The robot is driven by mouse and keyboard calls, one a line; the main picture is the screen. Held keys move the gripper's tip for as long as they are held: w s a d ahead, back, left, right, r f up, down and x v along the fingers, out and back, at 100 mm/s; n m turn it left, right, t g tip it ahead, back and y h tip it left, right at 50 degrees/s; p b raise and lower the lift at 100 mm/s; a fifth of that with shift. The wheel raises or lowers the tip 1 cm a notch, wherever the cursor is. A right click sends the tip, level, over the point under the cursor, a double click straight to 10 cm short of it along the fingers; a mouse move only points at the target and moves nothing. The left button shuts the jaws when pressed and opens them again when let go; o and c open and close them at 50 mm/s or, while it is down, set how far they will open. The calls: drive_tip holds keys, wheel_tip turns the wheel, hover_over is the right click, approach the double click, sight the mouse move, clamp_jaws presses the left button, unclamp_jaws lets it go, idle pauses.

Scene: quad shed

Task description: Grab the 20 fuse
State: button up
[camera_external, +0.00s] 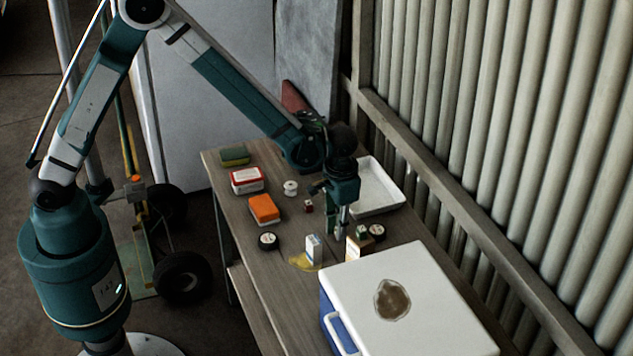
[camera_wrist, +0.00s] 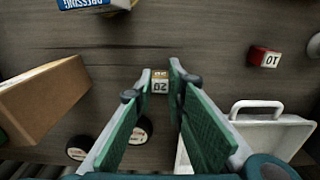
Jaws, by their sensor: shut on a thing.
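The 20 fuse (camera_wrist: 161,86) is a small block with a pale face marked 20, reading upside down, and a tan edge. In the wrist view it sits between the tips of my gripper (camera_wrist: 161,80), which is shut on it. In the external view my gripper (camera_external: 338,236) points down at the table, low over its surface. The fuse cannot be made out there. A red fuse marked 10 (camera_wrist: 265,57) lies apart to the right in the wrist view; a small red block (camera_external: 308,206) shows in the external view.
A white tray (camera_external: 397,195) lies behind my gripper. A brown box (camera_wrist: 42,98), a dressing box (camera_external: 314,247) and black rolls (camera_wrist: 141,129) are close by. A white-lidded cooler (camera_external: 440,310) fills the table's near end. Orange (camera_external: 264,208) and red-white (camera_external: 247,180) boxes lie left.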

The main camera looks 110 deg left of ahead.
wheel_tip(320, 180, up, 10)
drive_tip(key=shift+f+p, duration=0.1)
drive_tip(key=shift+p, duration=0.65)
idle(0.4)
